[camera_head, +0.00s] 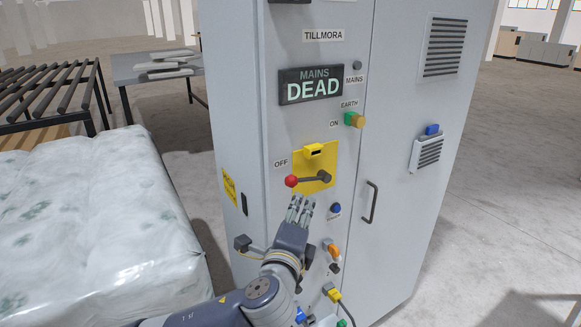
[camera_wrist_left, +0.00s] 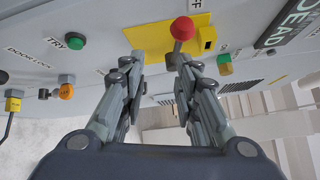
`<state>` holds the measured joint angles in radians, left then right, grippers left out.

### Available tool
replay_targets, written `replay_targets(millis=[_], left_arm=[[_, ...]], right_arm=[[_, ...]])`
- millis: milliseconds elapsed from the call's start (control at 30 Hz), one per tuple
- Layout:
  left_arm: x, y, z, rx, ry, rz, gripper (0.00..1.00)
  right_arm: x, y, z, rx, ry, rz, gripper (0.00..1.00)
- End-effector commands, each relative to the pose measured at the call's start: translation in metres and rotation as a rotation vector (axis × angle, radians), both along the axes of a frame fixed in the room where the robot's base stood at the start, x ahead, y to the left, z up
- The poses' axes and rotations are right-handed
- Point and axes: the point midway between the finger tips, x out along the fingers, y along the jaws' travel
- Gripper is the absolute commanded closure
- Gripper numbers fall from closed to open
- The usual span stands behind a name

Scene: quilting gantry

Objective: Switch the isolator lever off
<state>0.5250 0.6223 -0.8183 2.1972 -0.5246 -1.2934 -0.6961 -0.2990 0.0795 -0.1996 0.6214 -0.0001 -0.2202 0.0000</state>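The isolator lever (camera_head: 306,179) is a dark handle with a red ball knob on a yellow plate (camera_head: 326,155) on the grey cabinet's front. It lies about level, its knob pointing left, below the OFF label (camera_head: 281,163). The display (camera_head: 310,86) above reads MAINS DEAD. My left gripper (camera_head: 301,202) is just below the knob, pointing up at it. In the left wrist view my left gripper (camera_wrist_left: 159,60) has its fingers apart with nothing between them. The red knob (camera_wrist_left: 182,28) shows just beyond the right-hand fingertip; I cannot tell whether they touch. My right gripper is out of view.
An ON-side green and amber earth control (camera_head: 355,119) sits above right of the plate. A door handle (camera_head: 371,202) stands out on the right. Several buttons and plugs are below, near my left wrist. A wrapped padded stack (camera_head: 90,220) stands left of the cabinet.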

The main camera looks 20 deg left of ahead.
Motion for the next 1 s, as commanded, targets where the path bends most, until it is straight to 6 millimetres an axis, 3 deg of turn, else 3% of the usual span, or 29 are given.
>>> replay_targets(millis=[33,100,267,700,1000], left_arm=[[-0.005,-0.001,0.013,0.014,-0.019,-0.003,0.71],[-0.008,-0.002,0.021,0.024,-0.032,-0.003,0.71],[0.0,0.0,0.025,0.03,-0.036,-0.002,0.71],[0.068,0.009,0.025,0.026,-0.035,-0.003,0.71],[0.094,0.013,0.024,0.025,-0.035,-0.004,0.71]], right_arm=[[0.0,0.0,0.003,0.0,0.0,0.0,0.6],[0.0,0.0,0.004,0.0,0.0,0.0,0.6],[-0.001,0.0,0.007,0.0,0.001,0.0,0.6],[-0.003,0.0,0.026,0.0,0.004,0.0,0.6],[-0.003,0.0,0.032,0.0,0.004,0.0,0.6]])
